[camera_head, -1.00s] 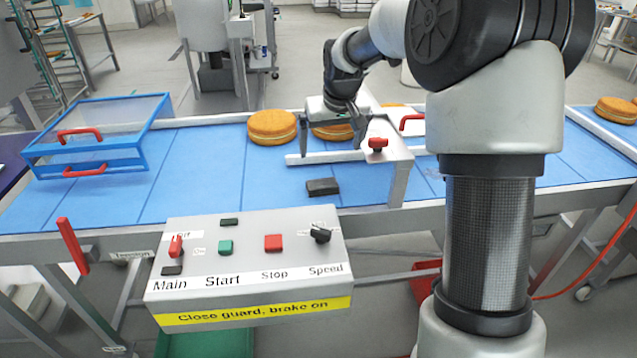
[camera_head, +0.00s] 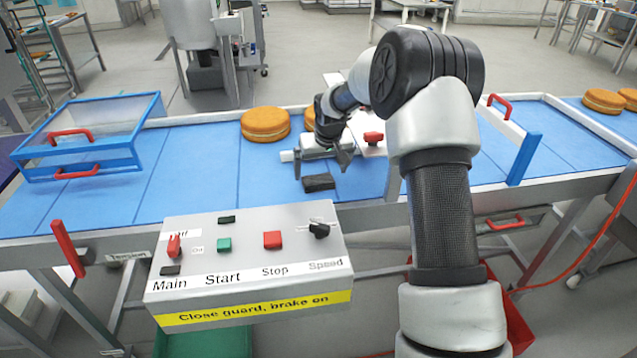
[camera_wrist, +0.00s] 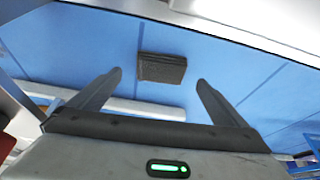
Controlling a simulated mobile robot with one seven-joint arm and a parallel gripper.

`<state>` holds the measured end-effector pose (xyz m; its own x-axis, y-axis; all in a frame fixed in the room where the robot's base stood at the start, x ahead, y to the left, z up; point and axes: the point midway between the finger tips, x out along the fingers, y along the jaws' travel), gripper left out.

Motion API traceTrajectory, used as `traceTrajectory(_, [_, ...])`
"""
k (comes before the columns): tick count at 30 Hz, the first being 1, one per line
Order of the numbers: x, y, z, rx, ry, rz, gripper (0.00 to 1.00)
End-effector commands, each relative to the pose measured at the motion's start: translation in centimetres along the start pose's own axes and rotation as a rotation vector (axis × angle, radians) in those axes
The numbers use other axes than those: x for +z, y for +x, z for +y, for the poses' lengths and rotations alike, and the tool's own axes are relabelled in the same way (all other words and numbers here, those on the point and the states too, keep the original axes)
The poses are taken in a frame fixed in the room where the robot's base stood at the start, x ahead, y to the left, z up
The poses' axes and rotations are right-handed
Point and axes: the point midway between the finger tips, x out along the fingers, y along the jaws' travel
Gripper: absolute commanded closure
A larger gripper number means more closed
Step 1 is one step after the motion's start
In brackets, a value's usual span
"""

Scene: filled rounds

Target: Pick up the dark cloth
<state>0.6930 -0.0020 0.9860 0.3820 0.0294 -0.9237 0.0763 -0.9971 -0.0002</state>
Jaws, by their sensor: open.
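The dark cloth (camera_head: 318,182) is a small folded dark grey pad lying flat on the blue conveyor belt (camera_head: 200,180), behind the control box. In the wrist view the cloth (camera_wrist: 162,67) lies beyond the fingertips, between their lines, with blue belt around it. My gripper (camera_head: 322,166) is just behind and above the cloth in the head view. Its two fingers (camera_wrist: 158,76) are spread and empty in the wrist view. The cloth appears apart from both fingers.
A control box (camera_head: 250,262) with switches stands in front of the belt. A blue-framed clear guard (camera_head: 90,135) is at the left. A round cake (camera_head: 265,124) sits behind the cloth. A red knob (camera_head: 373,138) on a light bracket is close right of my gripper.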

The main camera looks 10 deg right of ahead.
Motion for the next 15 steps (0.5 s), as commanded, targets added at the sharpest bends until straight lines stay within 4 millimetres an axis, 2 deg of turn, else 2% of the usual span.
traceTrajectory(4, [0.0,1.2,0.0,-0.001,0.0,-0.003,0.03])
traceTrajectory(10, [-0.1,4.3,-0.1,-0.001,-0.001,-0.003,0.03])
traceTrajectory(15, [-0.2,5.3,-0.1,0.0,-0.001,-0.001,0.03])
